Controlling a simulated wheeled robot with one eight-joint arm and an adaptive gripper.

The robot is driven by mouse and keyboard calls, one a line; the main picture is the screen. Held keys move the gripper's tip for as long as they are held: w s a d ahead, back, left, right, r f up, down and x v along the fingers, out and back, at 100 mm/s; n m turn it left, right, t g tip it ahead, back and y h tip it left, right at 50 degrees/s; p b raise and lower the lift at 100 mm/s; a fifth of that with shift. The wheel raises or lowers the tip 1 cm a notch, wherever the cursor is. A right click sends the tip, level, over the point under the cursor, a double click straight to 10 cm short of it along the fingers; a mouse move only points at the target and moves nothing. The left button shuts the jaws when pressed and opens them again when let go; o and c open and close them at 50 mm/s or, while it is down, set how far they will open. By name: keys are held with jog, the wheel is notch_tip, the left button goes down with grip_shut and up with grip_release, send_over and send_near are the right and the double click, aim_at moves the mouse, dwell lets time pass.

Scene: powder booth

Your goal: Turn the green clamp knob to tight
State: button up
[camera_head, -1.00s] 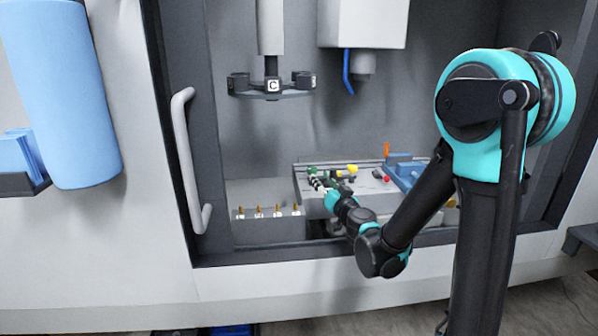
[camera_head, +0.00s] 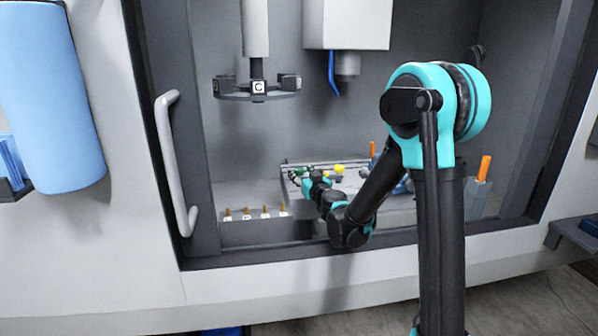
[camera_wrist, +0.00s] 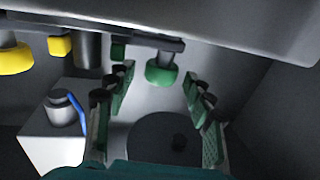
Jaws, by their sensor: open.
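The green clamp knob (camera_wrist: 162,73) is a round green disc on a dark bar in the wrist view. My gripper (camera_wrist: 157,80) is open, with its green-padded fingers on both sides of the knob's line of view. The knob appears between the fingertips, with a gap on each side; I cannot tell how deep it sits between them. In the head view my gripper (camera_head: 302,180) is at the left end of the fixture, beside small green parts. The knob's marking cannot be read.
A yellow knob (camera_wrist: 15,59) and a smaller yellow block (camera_wrist: 60,46) are on the same bar. A tool carousel (camera_head: 258,88) hangs above, and several small posts (camera_head: 246,214) stand left of the fixture. The booth's door handle (camera_head: 174,163) is further left.

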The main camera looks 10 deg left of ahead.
jog(key=shift+x, duration=0.95)
jog(key=c, duration=1.2)
